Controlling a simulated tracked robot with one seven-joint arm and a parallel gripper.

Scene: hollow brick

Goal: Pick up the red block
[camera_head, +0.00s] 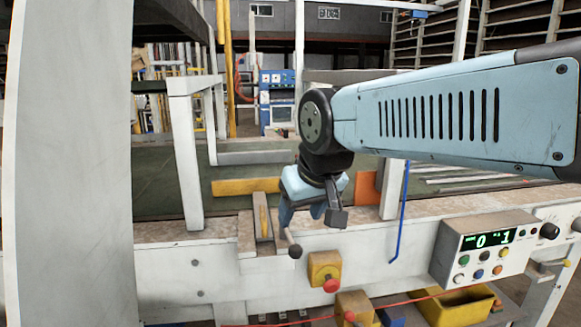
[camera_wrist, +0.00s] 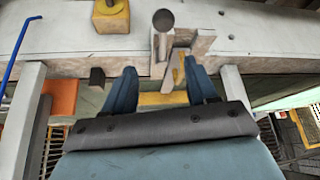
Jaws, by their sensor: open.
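No clearly red block shows; the nearest match is an orange-red block or panel (camera_head: 367,187) behind the ledge, right of my gripper. It also shows at the left of the wrist view (camera_wrist: 62,97), outside my fingers. My gripper (camera_head: 302,214) points down over the white ledge, open, with nothing seen held. In the wrist view my gripper's two blue fingers (camera_wrist: 161,84) are spread. A pale upright bracket (camera_wrist: 200,45) with a yellow strip stands ahead of and partly between them, and a yellow bar (camera_wrist: 162,99) lies beyond. I cannot tell whether the fingers touch anything.
A lever with a dark round knob (camera_head: 295,251) juts from the ledge close below my gripper. A yellow box with a red button (camera_head: 325,272) and a control panel (camera_head: 485,255) are on the front. White posts (camera_head: 187,165) rise either side. A blue rod (camera_head: 401,210) hangs right.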

